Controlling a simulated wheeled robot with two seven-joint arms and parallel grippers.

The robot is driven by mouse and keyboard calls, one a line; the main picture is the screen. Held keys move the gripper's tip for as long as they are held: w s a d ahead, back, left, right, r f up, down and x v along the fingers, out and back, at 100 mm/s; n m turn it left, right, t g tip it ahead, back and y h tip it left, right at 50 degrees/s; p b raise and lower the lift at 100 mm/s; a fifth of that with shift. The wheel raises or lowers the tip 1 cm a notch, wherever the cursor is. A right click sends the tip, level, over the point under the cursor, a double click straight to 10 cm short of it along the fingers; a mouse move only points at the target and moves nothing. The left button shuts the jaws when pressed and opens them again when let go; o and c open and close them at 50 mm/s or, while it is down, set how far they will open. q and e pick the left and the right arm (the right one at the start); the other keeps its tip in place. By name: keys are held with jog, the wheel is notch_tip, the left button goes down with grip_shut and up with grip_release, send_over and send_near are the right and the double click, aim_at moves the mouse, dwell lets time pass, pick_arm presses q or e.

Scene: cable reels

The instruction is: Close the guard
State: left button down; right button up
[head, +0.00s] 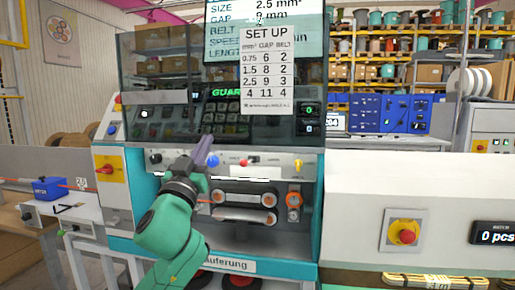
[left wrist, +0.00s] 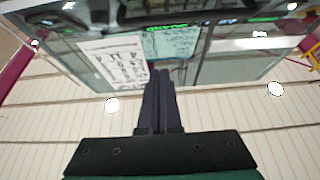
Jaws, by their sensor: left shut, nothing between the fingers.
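The guard (head: 155,75) is a smoky see-through panel on the front of the machine, in the upper middle of the head view. It stands raised in front of the control panel and display, and the belts and rollers (head: 245,205) below it are uncovered. In the left wrist view the guard (left wrist: 240,65) spans the top, seen from below. My left gripper (head: 205,141) is shut and empty, pointing up near the guard's lower edge; its fingers (left wrist: 158,75) overlap that edge in the wrist view. I cannot tell whether they touch it. My right gripper is not in view.
A paper set-up chart (head: 267,70) hangs in front of the guard's right part. Knobs and buttons line the white strip (head: 300,163) beneath. A red stop button (head: 407,236) is on the right housing, and a blue box (head: 50,188) sits on the left bench.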

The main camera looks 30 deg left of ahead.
aim_at(215, 135)
pick_arm(q)
jog(key=s+a+r+p+x, duration=0.1)
jog(key=p+x, duration=0.4)
jog(key=x, duration=0.4)
jog(key=f, duration=0.1)
jog(key=w+f, duration=0.1)
jog(key=f, duration=0.1)
jog(key=w+f, duration=0.1)
jog(key=shift+a+f+b, duration=0.25)
jog(key=shift+a+b, duration=0.05)
jog(key=shift+d, duration=0.1)
